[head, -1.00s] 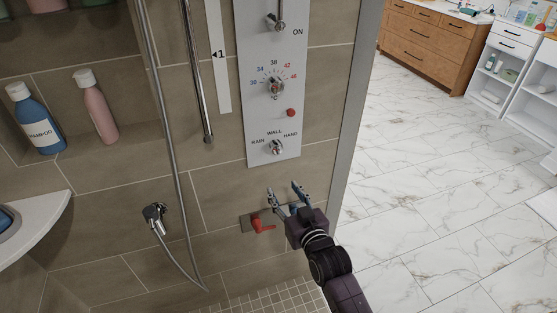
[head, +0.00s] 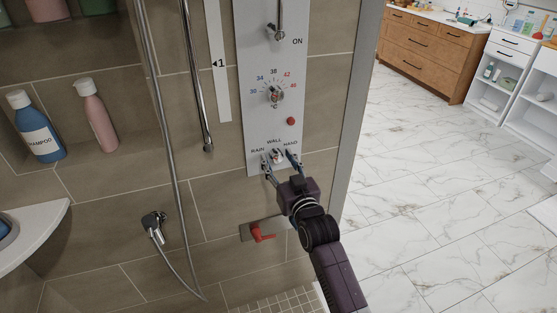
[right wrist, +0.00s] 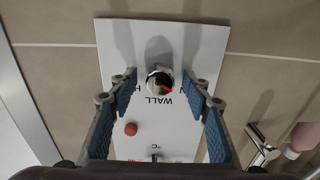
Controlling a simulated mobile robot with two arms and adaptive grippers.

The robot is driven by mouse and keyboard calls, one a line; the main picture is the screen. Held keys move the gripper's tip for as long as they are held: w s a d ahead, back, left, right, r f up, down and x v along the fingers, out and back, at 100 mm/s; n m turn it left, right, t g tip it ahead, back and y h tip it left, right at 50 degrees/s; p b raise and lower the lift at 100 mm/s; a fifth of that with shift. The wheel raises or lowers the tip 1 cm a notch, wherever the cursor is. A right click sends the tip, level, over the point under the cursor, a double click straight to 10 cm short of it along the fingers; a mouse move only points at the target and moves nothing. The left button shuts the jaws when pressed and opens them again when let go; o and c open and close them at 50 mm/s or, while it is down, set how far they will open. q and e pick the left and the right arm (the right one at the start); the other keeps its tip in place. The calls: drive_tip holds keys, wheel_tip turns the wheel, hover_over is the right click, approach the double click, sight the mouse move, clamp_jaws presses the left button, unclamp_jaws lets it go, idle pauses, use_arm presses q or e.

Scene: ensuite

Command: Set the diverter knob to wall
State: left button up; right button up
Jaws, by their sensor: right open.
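The diverter knob (head: 276,156) is a small round metal knob low on the white shower panel (head: 258,130), below the word WALL, with RAIN to its left and HAND to its right. In the right wrist view the panel appears upside down, and the knob (right wrist: 160,82) has a red mark that seems to point toward the RAIN side. My right gripper (head: 277,163) is open, its two fingers either side of the knob. In the right wrist view there are gaps between the knob and both fingers (right wrist: 160,85). My left gripper is not in view.
Above the knob are a red button (head: 291,121), a temperature dial (head: 274,95) and an ON lever (head: 278,30). A red lever (head: 262,233) sits on the wall below. A hose (head: 166,150) hangs at left.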

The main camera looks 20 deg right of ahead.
drive_tip(key=shift+c, duration=0.2)
drive_tip(key=c, duration=1.1)
